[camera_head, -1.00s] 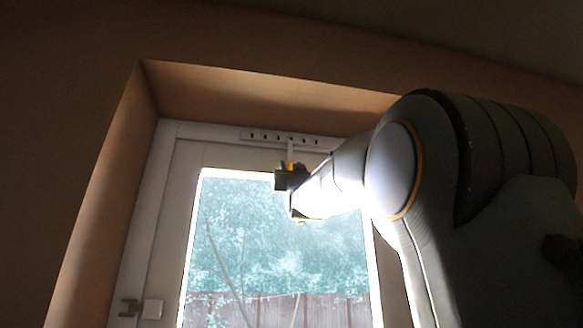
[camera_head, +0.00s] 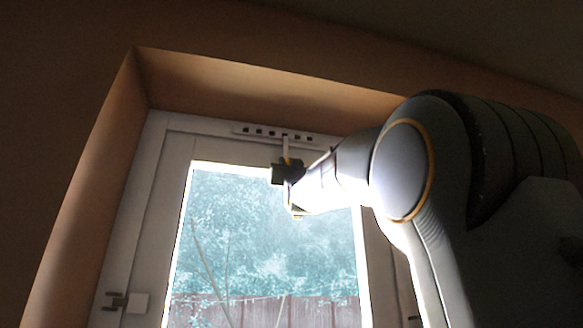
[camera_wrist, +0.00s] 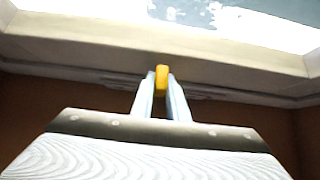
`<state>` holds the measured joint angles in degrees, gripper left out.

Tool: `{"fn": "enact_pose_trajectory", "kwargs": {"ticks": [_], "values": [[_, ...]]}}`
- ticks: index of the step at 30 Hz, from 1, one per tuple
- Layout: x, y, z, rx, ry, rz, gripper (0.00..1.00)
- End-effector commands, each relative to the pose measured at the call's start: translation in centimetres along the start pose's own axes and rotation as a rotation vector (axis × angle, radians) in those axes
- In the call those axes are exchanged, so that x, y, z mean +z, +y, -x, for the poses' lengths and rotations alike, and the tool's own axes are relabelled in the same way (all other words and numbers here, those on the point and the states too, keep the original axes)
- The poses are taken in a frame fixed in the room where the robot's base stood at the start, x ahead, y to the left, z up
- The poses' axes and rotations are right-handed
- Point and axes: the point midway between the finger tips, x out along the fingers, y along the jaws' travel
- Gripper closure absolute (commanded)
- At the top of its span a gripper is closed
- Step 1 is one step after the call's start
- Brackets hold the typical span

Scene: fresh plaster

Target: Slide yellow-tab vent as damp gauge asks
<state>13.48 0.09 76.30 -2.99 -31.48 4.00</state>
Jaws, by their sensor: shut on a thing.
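The vent (camera_head: 240,129) is a pale strip with a row of dark slots along the top of the window frame. In the wrist view its strip shows faintly behind my fingers (camera_wrist: 200,92). The yellow tab (camera_wrist: 162,77) stands between my two pale fingertips. My gripper (camera_head: 287,161) is just below the middle of the strip, shut on the tab; it also shows in the wrist view (camera_wrist: 161,86). The slots show as dark squares with pale bars between them. I cannot make out a damp gauge in either view.
The window pane (camera_head: 265,235) is bright, with trees and a fence outside. The plaster reveal (camera_head: 260,95) closes in above and at the left. My arm covers the right side.

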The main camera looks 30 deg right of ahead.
Motion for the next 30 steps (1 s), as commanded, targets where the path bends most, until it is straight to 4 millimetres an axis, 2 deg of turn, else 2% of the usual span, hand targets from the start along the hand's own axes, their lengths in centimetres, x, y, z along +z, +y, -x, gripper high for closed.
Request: {"fn": "enact_pose_trajectory", "kwargs": {"ticks": [3, 4, 7, 19, 30], "values": [[0.0, 0.2, 0.0, 0.004, -0.001, -0.001, 1.00], [0.0, 0.2, 0.0, 0.004, -0.001, 0.000, 0.83], [0.0, 0.2, 0.0, 0.004, -0.001, 0.000, 0.67], [0.0, 0.1, 0.6, 0.002, 0.000, 0.000, 0.67], [0.1, 0.1, 5.6, 0.003, 0.001, 0.002, 0.67]]}}
